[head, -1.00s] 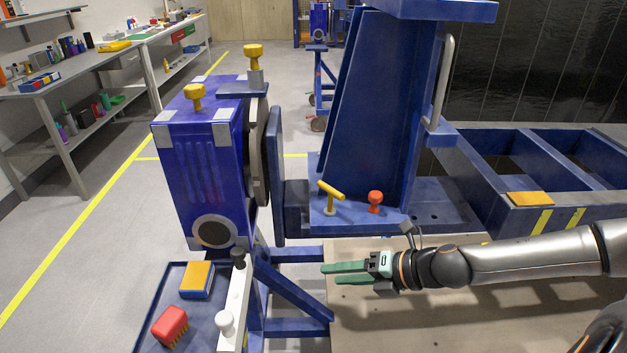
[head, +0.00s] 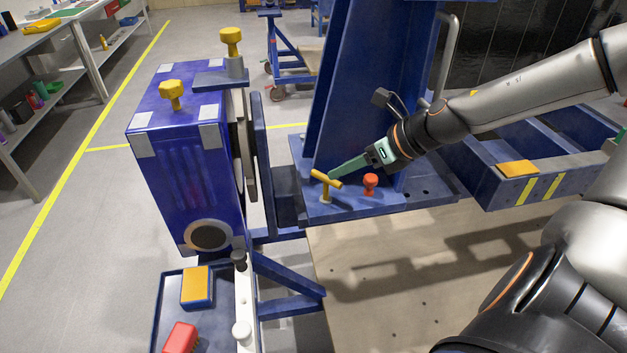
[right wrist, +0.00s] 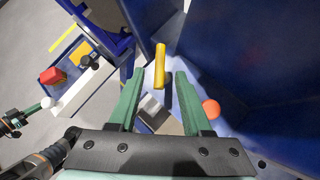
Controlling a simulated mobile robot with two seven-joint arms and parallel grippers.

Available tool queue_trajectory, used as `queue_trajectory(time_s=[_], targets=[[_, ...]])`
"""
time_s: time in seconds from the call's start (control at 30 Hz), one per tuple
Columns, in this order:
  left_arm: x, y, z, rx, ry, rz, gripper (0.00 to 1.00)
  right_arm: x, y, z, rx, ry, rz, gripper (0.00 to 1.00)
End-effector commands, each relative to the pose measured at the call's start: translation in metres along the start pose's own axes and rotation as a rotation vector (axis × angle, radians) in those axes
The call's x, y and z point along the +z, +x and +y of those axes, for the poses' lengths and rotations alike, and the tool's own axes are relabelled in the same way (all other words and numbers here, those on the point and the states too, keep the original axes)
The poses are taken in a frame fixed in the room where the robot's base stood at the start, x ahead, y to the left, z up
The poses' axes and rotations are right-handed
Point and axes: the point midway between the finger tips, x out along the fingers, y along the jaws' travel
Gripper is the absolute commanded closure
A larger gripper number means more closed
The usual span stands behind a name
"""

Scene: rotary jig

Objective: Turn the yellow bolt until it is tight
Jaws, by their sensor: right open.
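The yellow bolt (head: 326,180), with a T-shaped handle, stands on the blue plate at the foot of the upright bracket. My right gripper (head: 335,173) has come in from the right with its fingers at the bolt's handle. In the right wrist view the yellow handle (right wrist: 160,65) shows between and just past the two green fingertips (right wrist: 159,76), which are open with a gap on each side. I cannot tell whether either finger touches it. My left gripper (right wrist: 30,112) shows only partly, at the left edge of the right wrist view; its opening is unclear.
A red knob (head: 370,183) stands just right of the bolt, close to my right gripper. The blue bracket (head: 365,80) rises behind. Two yellow knobs (head: 171,95) (head: 231,42) top the blue housing.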

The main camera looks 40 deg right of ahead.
Motion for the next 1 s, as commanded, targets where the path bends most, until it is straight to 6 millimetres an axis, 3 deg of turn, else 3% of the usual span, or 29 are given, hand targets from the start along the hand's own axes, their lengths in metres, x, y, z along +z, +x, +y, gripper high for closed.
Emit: queue_trajectory(time_s=[0.6, 1.0], targets=[[0.012, 0.011, -0.001, 0.000, 0.000, -0.002, 1.00, -0.003, 0.072, -0.001, -0.001, 0.001, 0.003, 0.51], [0.015, 0.016, 0.000, 0.002, 0.000, -0.003, 1.00, 0.000, 0.097, -0.001, -0.001, 0.000, 0.000, 0.51]])
